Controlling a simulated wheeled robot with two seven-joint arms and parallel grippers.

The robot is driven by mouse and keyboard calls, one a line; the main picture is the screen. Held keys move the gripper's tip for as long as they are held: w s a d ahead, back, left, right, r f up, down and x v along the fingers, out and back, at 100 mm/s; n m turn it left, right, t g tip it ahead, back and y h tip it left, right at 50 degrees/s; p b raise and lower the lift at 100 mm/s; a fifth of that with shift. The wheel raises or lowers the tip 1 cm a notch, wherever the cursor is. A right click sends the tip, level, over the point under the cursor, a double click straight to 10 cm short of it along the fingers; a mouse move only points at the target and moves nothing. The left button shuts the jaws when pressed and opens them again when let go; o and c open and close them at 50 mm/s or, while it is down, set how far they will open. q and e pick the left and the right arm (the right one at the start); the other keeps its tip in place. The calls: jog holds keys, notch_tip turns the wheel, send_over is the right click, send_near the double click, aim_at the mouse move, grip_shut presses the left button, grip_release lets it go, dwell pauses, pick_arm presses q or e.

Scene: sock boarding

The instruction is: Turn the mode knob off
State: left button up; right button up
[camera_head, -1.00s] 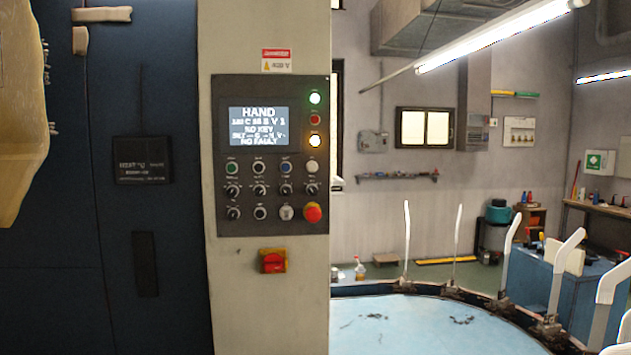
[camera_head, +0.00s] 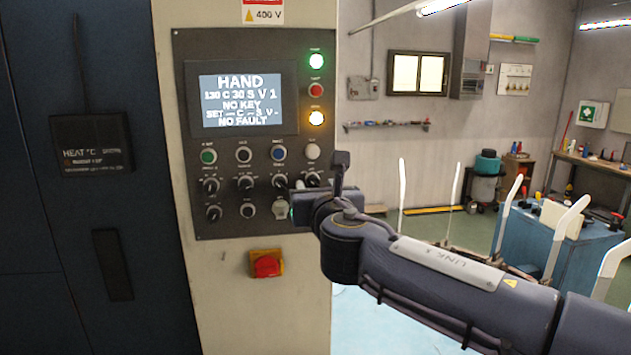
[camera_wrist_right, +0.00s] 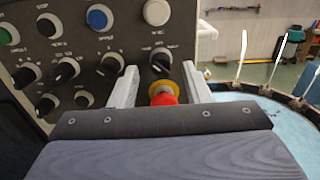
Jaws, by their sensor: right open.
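The control panel (camera_head: 185,135) has rows of black knobs, and its screen (camera_head: 240,100) reads HAND, NO KEY, NO FAULT. The knob labels are too small to read, so I cannot tell for sure which is the mode knob. The right-most black knob (camera_wrist_right: 160,61) of the upper knob row lies ahead of my right gripper, between its fingertips in the wrist view; it also shows in the head view (camera_head: 312,179). My right gripper (camera_wrist_right: 159,70) is open and empty in front of the panel. Whether its fingers touch the knob is unclear. My left gripper is out of view.
A red emergency button with a yellow base (camera_wrist_right: 163,94) sits just below that knob, between my fingers. Other knobs (camera_wrist_right: 112,65) are close on the left. A red switch (camera_head: 266,264) is under the panel. A pale blue round table (camera_wrist_right: 240,115) stands at right.

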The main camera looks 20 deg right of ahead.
jog(key=shift+x, duration=1)
jog(key=shift+c, duration=0.4)
grip_shut()
jog(key=shift+f+m+b, duration=0.2)
jog(key=shift+m+b, duration=1.6)
jog(key=m+b, duration=0.2)
jog(key=m, duration=0.1)
jog(key=shift+d+b, duration=0.1)
jog(key=shift+b, duration=0.2)
jog(key=shift+r+m+b, duration=0.1)
jog(key=shift+m+b, duration=0.65)
jog(key=shift+m, duration=0.35)
jog(key=shift+r, duration=0.1)
